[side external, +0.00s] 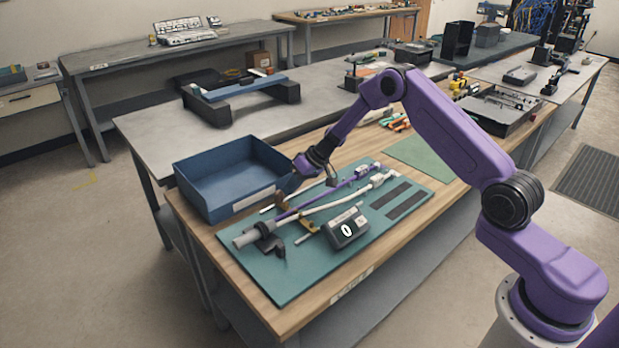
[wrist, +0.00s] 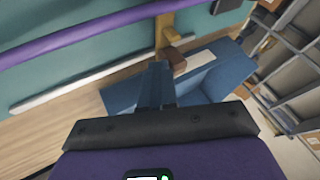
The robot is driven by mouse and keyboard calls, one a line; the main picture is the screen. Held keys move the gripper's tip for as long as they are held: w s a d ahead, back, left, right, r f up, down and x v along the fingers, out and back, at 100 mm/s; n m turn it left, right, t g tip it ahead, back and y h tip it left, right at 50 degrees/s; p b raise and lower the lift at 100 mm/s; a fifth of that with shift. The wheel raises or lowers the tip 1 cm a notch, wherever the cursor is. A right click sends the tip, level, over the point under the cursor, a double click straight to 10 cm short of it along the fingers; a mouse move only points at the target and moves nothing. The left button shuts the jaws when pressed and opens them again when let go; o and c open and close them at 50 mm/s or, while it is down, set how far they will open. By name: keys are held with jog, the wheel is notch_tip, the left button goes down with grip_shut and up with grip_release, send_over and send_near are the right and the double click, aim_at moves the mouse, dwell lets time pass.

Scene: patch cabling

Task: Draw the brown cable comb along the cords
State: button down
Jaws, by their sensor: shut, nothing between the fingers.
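The brown cable comb (side external: 281,201) stands by the cords over the teal mat, left of the middle in the side view. In the wrist view its brown block (wrist: 175,60) shows just beyond my fingertips, joined to a tan bar. A purple cord (side external: 340,184) and a white cord (side external: 335,205) run from a grey clamp (side external: 262,229) to plugs at the back right. The purple cord (wrist: 70,42) also crosses the wrist view. My gripper (side external: 301,166) is shut and empty, above the bin's right corner. It is apart from the cords; contact with the comb cannot be told.
A blue open bin (side external: 220,200) stands left of the teal mat (side external: 290,287), close to my gripper. A grey box with a display (side external: 347,229) sits in front of the cords. Dark strips (side external: 405,205) lie at the mat's right. The mat's front is clear.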

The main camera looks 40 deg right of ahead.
aim_at(279, 195)
jog(key=shift+a, duration=1.7)
jog(key=d, duration=0.4)
jog(key=shift+d, duration=0.4)
jog(key=v, duration=1)
jog(key=shift+a, duration=0.15)
